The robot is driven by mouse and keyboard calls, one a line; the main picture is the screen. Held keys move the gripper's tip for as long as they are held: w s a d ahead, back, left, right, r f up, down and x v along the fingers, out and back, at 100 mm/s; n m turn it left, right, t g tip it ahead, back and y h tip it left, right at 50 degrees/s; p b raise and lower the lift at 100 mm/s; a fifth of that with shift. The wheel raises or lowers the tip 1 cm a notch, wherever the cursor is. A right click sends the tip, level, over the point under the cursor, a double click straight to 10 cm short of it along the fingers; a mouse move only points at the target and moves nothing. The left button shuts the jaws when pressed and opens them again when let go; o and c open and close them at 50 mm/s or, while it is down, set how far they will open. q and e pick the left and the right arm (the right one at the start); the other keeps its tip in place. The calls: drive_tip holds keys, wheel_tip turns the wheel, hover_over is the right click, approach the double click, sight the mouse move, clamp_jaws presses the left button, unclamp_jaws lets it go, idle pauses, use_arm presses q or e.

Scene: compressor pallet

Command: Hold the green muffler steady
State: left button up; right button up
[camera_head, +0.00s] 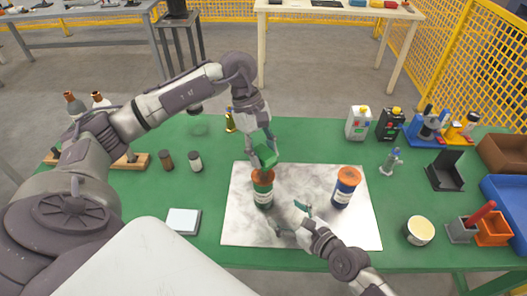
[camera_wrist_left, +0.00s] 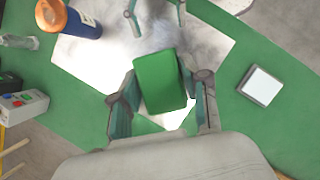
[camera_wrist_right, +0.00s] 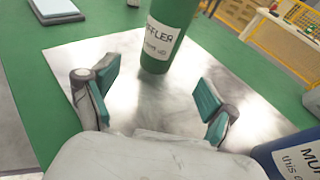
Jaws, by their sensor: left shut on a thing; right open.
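The green muffler (camera_head: 263,195), a labelled cylinder with an orange top, stands upright on the marbled plate (camera_head: 240,225). Its lower part shows in the right wrist view (camera_wrist_right: 165,40). My left gripper (camera_head: 262,150) is shut on a green block (camera_wrist_left: 161,82) just above the muffler's top. I cannot tell whether the block touches the muffler. In the left wrist view the block hides the muffler. My right gripper (camera_head: 290,219) is open and empty, low over the plate in front of the muffler; in the right wrist view its fingers (camera_wrist_right: 156,88) stand apart with the muffler beyond them.
A blue muffler (camera_head: 345,190) with an orange top stands on the plate's right side. A white-topped pad (camera_head: 183,221) lies left of the plate. A round tub (camera_head: 418,231), orange and grey bins (camera_head: 492,228) and a black stand (camera_head: 445,172) are at the right.

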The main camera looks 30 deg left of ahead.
sight(263, 175)
use_arm(q)
wheel_tip(263, 175, down, 4)
drive_tip(key=b, duration=0.3)
drive_tip(key=shift+b, duration=0.3)
use_arm(e)
drive_tip(key=x, duration=0.7)
drive_tip(key=shift+a+f, duration=0.15)
drive_tip(key=shift+f, duration=0.1)
use_arm(q)
drive_tip(key=shift+f+b, duration=0.35)
drive_tip(key=shift+b, duration=0.05)
use_arm(e)
drive_tip(key=shift+x, duration=0.9)
drive_tip(key=shift+r, duration=0.2)
drive_tip(key=c, duration=0.9)
drive_tip(key=shift+c, duration=0.2)
